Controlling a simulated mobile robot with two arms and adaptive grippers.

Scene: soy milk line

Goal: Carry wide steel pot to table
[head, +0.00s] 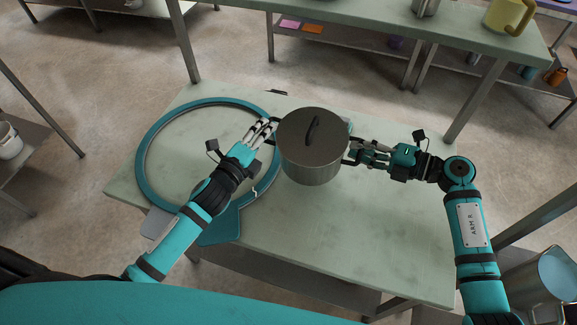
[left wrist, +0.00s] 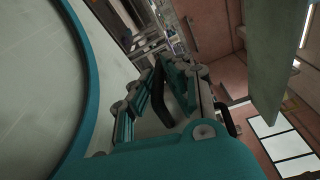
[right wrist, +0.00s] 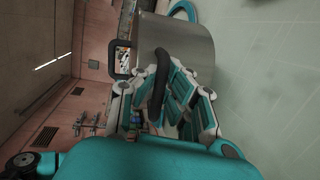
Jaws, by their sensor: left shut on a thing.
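The wide steel pot (head: 309,165) has a steel lid with a dark loop handle and stands upright over the pale green table (head: 370,250). I cannot tell if its base touches the top. Its wall shows in the right wrist view (right wrist: 180,45). My left gripper (head: 269,128) is shut on the pot's left side handle, whose dark bar shows between the fingers in the left wrist view (left wrist: 160,85). My right gripper (head: 352,153) is at the right side handle (right wrist: 160,75), which lies between its fingers. How tightly they close is unclear.
A large teal ring (head: 150,137) lies on the table's left half, close to the pot. The table's right and front are clear. A back bench (head: 350,30) holds a yellow jug (head: 503,17). A metal pitcher (head: 545,285) stands at lower right.

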